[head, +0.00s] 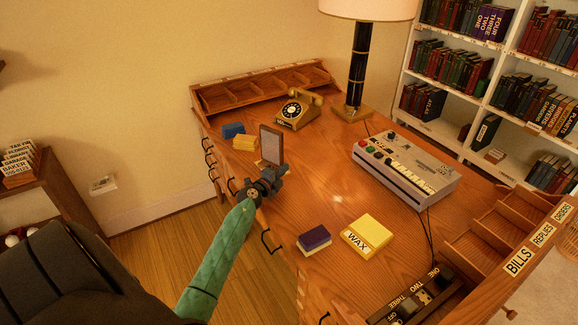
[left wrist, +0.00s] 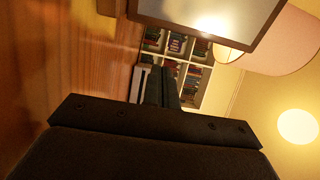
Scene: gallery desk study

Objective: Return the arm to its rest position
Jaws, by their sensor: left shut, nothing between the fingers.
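My left gripper (head: 279,172) is dark grey at the end of a green quilted sleeve (head: 222,250). It is above the left edge of the wooden desk (head: 325,190), shut and empty. In the left wrist view its dark fingers (left wrist: 158,86) are together, pointing towards the bookshelf. A small upright frame (head: 271,145) with a grey face appears just beyond the gripper in the head view. It also looms close at the top of the left wrist view (left wrist: 205,14). I cannot tell whether it touches the gripper. My right gripper is not in view.
A gold telephone (head: 297,110), lamp (head: 360,70) and keyed machine (head: 405,168) stand on the desk. A yellow wax box (head: 368,236) and purple-topped block (head: 314,238) lie near the front. Blue (head: 232,130) and yellow (head: 245,142) blocks lie left. Drawer handles line the desk's side.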

